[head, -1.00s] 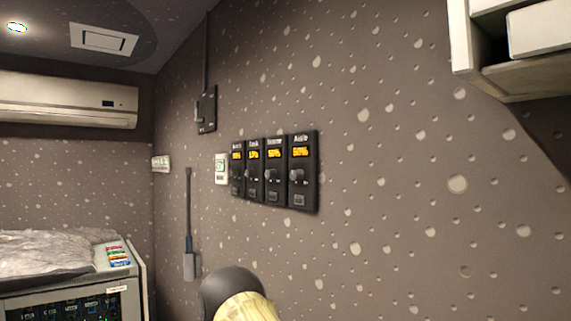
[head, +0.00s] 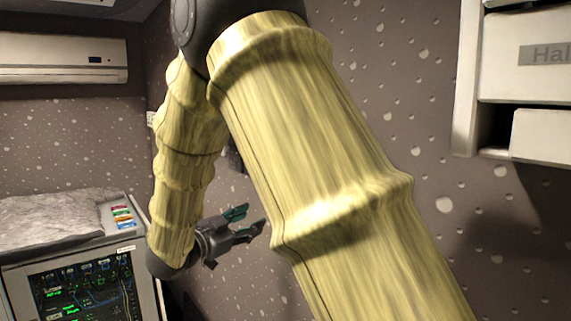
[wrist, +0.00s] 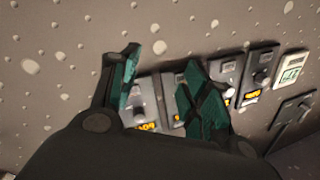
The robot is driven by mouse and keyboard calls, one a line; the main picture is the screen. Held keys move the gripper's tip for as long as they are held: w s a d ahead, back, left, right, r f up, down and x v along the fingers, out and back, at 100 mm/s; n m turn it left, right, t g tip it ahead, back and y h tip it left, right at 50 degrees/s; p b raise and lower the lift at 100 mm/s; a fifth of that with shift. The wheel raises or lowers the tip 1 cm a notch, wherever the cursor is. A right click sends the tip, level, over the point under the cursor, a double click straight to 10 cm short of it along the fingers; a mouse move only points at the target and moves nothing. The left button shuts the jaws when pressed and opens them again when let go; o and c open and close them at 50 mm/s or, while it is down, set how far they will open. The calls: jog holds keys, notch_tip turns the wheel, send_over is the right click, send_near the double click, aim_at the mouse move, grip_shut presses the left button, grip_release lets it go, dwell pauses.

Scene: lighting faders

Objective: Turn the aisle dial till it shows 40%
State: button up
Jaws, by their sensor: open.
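The aisle panel (wrist: 150,92) is the leftmost of the dark dial panels in the wrist view, which sees the row upside down. Its amber display (wrist: 145,127) is lit, but I cannot read the figure surely. In the head view my gripper (head: 249,220) shows below the arm, which hides nearly all of the panel row.
Neighbouring dial panels (wrist: 225,76) with amber displays stand close beside the aisle panel. A white wall unit (wrist: 293,67) and a dark switch box (wrist: 295,115) are beyond them. A rack cabinet (head: 90,290) stands at left, white shelving (head: 467,80) at right.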

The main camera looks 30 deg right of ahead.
jog(key=s+a+r+m+g+p, duration=0.1)
jog(key=s+r+m+g, duration=0.15)
jog(key=r, duration=0.45)
jog(key=s+r+m+g+p, duration=0.1)
jog(key=s+r+m+g, duration=0.15)
jog(key=r, duration=0.45)
jog(key=w+d+t+p, duration=0.1)
jog(key=d+p, duration=0.4)
jog(key=d, duration=0.5)
jog(key=shift+w+d+h, duration=0.2)
jog(key=shift+w+h, duration=0.05)
jog(key=shift+h, duration=0.05)
jog(key=shift+f, duration=0.1)
grip_shut()
